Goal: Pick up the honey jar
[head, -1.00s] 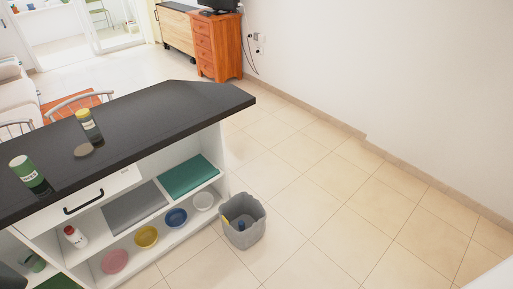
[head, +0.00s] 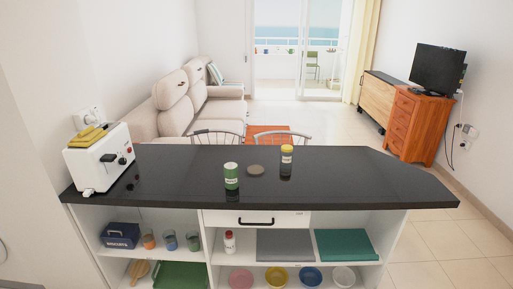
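A small jar with a yellow lid and a pale yellow label (head: 286,158) stands upright on the black countertop (head: 370,178), right of its middle. It looks like the honey jar, but its label is too small to read. A green tin or jar with a white label (head: 231,177) stands nearer the front edge, to its left. A flat round brown disc (head: 256,170) lies between the two. Neither of my grippers is in view.
A white toaster (head: 101,160) stands at the counter's left end. Open shelves below hold a blue box (head: 120,236), cups, a white-and-red bottle (head: 229,242) and several bowls. Chairs (head: 218,138) stand behind the counter. The counter's right part is clear.

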